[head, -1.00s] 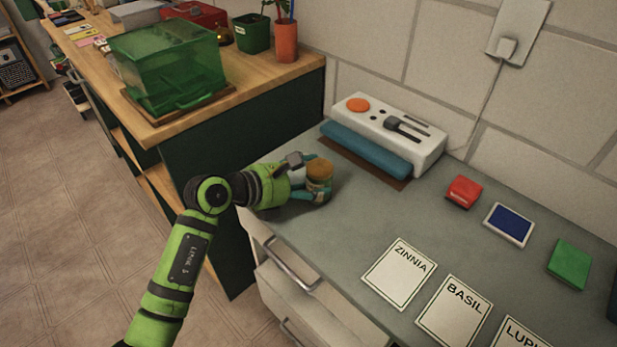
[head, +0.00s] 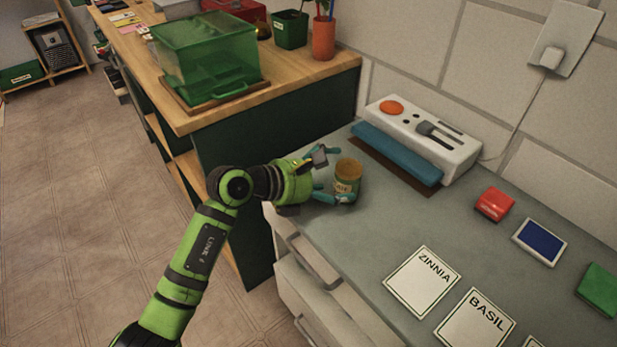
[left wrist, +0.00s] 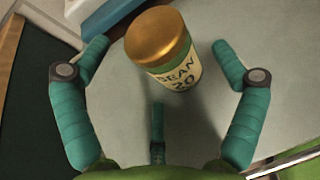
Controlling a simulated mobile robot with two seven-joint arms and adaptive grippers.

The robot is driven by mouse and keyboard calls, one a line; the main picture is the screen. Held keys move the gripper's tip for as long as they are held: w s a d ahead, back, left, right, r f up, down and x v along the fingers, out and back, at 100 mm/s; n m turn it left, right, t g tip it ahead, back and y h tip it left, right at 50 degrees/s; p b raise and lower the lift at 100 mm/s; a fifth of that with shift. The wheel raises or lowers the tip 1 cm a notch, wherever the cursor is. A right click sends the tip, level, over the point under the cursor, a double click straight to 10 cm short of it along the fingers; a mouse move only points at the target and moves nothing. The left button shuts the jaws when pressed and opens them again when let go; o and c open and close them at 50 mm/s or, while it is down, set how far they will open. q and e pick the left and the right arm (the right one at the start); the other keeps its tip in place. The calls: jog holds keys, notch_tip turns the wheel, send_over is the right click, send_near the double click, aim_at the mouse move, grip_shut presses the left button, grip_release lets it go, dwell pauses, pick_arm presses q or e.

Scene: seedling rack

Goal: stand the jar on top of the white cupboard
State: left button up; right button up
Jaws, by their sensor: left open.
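The jar (head: 347,181) has an orange-gold lid and a pale label. It stands upright on the grey top of the white cupboard (head: 365,240), near its left end. My left gripper (head: 335,176) is open at the jar's left side, with its teal fingers spread. In the left wrist view the jar (left wrist: 168,52) sits ahead between the spread fingertips of the gripper (left wrist: 158,48), with visible gaps on both sides. The label there reads "BEAN 20". My right gripper is not in view.
A white sealer-like device (head: 425,135) with a blue roll stands behind the jar. Cards (head: 422,281), a red block (head: 495,204) and a blue pad (head: 539,242) lie to the right. A wooden bench (head: 290,78) with a green bin (head: 205,60) adjoins at left.

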pick_arm(q)
jog(key=v, duration=1)
jog(key=shift+a+r, duration=0.2)
jog(key=shift+a, duration=0.05)
jog(key=shift+s, duration=0.15)
